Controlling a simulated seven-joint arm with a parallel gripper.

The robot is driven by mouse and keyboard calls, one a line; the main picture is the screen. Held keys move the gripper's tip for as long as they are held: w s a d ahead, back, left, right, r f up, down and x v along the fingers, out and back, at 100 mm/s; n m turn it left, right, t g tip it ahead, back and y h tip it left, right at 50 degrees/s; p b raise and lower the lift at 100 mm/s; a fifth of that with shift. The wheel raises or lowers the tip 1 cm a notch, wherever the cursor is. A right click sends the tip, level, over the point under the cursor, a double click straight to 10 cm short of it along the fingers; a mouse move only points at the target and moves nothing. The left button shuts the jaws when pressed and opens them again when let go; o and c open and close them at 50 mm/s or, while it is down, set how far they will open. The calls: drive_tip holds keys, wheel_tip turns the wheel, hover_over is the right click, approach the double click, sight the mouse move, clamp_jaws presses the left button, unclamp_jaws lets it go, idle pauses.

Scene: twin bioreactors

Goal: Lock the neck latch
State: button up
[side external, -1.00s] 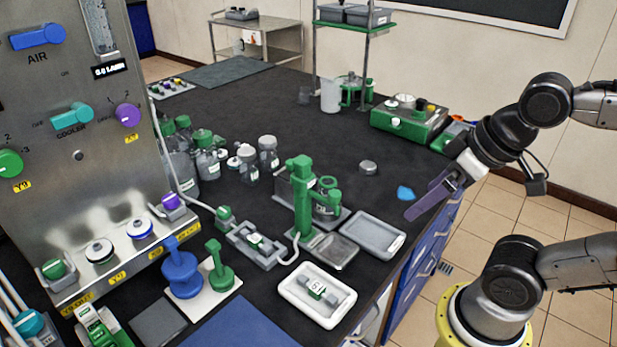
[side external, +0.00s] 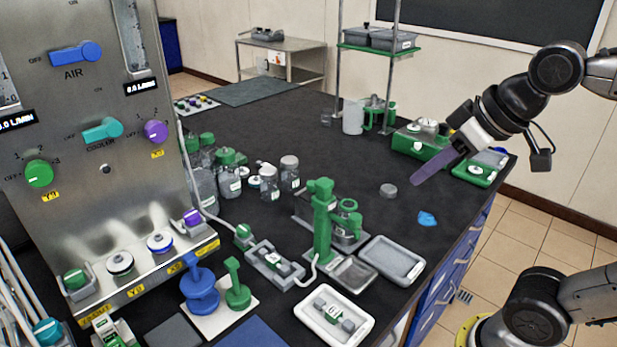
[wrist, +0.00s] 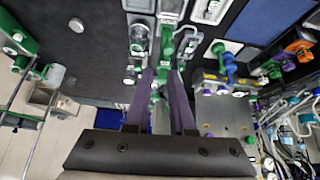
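No part can be clearly told as the neck latch; it may be too small or hidden. A green stand with a tall post and a ring-shaped arm (side external: 321,215) stands upright mid-bench. It also shows in the wrist view (wrist: 167,40), beyond my fingers. A grey fixture holding a small labelled part (side external: 274,262) sits to its left, with a hose nearby. My gripper (side external: 415,183) has long purple fingers and is in the air at the right, well apart from the stand. In the wrist view its two fingertips (wrist: 162,73) are apart, with nothing held between them.
A steel panel with knobs (side external: 90,170) stands at left. Several bottles (side external: 230,180) stand behind the stand. A grey tray (side external: 390,262) and a white tray (side external: 312,338) lie near the front edge. A blue piece (side external: 427,218) and a round grey lid (side external: 388,190) lie at right.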

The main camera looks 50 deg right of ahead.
drive_tip(key=w+r, duration=0.1)
drive_tip(key=w, duration=0.2)
drive_tip(key=w+r, duration=0.2)
drive_tip(key=w, duration=0.1)
drive_tip(key=w+r, duration=0.1)
drive_tip(key=w, duration=0.2)
drive_tip(key=shift+w+d+r, duration=0.25)
drive_tip(key=shift+d+r, duration=0.05)
drive_tip(key=shift+d, duration=0.05)
clamp_jaws()
drive_tip(key=w+d, duration=0.2)
drive_tip(key=w, duration=0.9)
drive_tip(key=w+d+f+g, duration=0.3)
drive_tip(key=w+d+f, duration=0.1)
drive_tip(key=w+f, duration=0.9)
drive_tip(key=shift+w+f+m, duration=0.2)
drive_tip(key=shift+f+m, duration=0.1)
drive_tip(key=shift+f, duration=0.1)
